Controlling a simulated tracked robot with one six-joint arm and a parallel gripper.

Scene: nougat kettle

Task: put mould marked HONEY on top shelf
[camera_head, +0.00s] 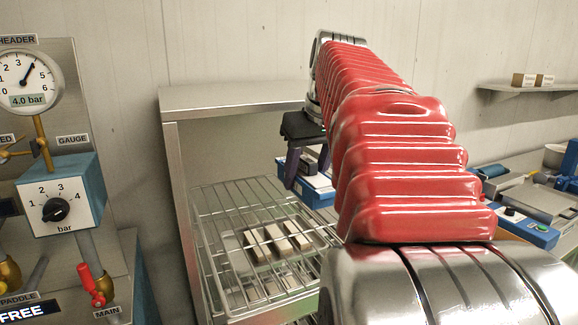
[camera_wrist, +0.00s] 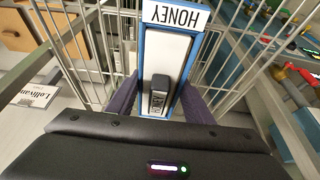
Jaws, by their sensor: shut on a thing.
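The mould marked HONEY is a blue box with a white top and a dark upright grip. In the wrist view (camera_wrist: 182,48) its label reads upside down at the far end. My gripper (camera_wrist: 158,108) is shut on the mould's dark grip, with a purple finger on each side. In the head view the mould (camera_head: 318,188) shows partly behind my gripper (camera_head: 306,172) and arm. The upper wire shelf (camera_head: 212,205) is inside an open metal cabinet, and the mould is at its right side. I cannot tell whether the mould touches the wires.
The cabinet's metal top (camera_head: 235,98) is above. A gauge panel (camera_head: 60,120) stands at left. A bench with a blue-sided device (camera_head: 528,228) is at right, below a wall shelf (camera_head: 530,88) with small boxes.

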